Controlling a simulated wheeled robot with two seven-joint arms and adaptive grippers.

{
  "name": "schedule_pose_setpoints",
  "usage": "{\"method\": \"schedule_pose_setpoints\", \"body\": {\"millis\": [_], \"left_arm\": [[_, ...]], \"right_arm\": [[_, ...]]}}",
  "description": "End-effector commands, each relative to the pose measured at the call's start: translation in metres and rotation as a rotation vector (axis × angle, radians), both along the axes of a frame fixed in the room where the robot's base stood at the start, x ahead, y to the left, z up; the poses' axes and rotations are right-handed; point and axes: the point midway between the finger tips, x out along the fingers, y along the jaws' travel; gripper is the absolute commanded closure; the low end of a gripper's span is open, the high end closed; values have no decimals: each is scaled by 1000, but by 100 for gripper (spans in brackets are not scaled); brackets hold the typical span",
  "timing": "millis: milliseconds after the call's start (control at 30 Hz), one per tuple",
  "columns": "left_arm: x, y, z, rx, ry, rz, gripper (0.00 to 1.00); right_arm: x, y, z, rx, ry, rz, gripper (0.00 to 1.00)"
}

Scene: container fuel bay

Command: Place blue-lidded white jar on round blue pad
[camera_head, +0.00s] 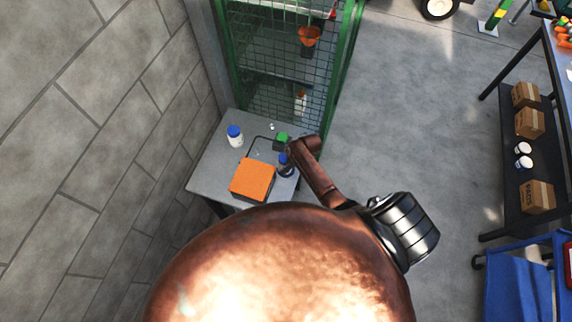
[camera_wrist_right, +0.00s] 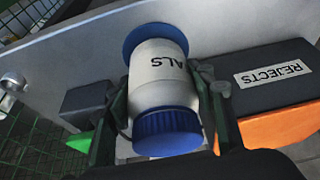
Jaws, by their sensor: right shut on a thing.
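A white jar with a blue lid (camera_wrist_right: 167,132) and dark lettering is between the fingers of my right gripper (camera_wrist_right: 168,100), which is shut on it. Its lid faces the wrist camera, and its base is at the round blue pad (camera_wrist_right: 140,36). I cannot tell whether the base touches the pad. In the head view my right gripper (camera_head: 287,168) is at the right side of the small grey table, and the held jar's blue lid (camera_head: 283,158) just shows. Another blue-lidded white jar (camera_head: 235,136) stands at the table's left. My left gripper is not in view.
An orange box (camera_head: 253,179) sits at the table's front; a REJECTS label (camera_wrist_right: 272,74) shows in the wrist view. A green item (camera_head: 281,140) is behind the gripper. A green mesh cage (camera_head: 285,60) stands behind, and a block wall (camera_head: 100,120) runs along the left.

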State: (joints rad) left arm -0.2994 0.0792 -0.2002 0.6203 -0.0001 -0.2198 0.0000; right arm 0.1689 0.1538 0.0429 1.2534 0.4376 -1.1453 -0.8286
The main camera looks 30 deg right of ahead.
Motion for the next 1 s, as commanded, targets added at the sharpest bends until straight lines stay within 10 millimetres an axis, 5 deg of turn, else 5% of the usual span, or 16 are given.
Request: {"method": "schedule_pose_setpoints", "body": {"millis": [400, 433, 700, 1000], "left_arm": [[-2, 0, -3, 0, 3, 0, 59], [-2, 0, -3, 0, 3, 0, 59], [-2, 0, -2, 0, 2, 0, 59], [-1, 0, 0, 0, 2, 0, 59]], "right_arm": [[1, 0, -5, 0, -1, 0, 81], [0, 0, -6, 0, 0, 0, 50], [0, 0, -5, 1, -1, 0, 33], [0, 0, -1, 2, -1, -1, 33]]}}
